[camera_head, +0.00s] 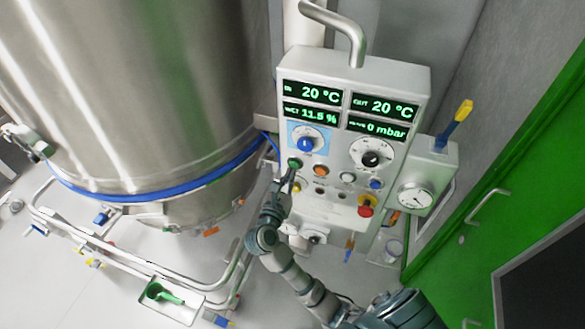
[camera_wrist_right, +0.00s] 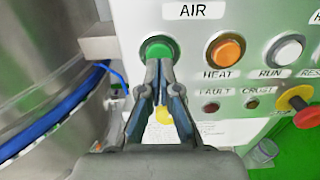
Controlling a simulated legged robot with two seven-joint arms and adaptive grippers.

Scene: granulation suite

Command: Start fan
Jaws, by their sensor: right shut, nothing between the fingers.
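The control panel (camera_head: 336,190) stands to the right of a steel vessel. Its green button (camera_head: 295,163) is at the left of the button row, and it also shows in the wrist view (camera_wrist_right: 157,46) below the word AIR. My right gripper (camera_head: 290,180) is shut and empty, with its fingertips (camera_wrist_right: 158,70) at the green button, covering its lower part in the wrist view. I cannot tell whether they touch it. The displays (camera_head: 346,108) read 20 °C, 20 °C, 11.5 % and 0 mbar. My left gripper is not in view.
An orange HEAT button (camera_wrist_right: 225,50) and a white RUN button (camera_wrist_right: 286,50) sit right of the green one. A red emergency knob (camera_head: 365,211) is lower right. Above are a blue selector (camera_head: 306,145) and a black knob (camera_head: 371,158). The vessel (camera_head: 130,90) bounds the left side.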

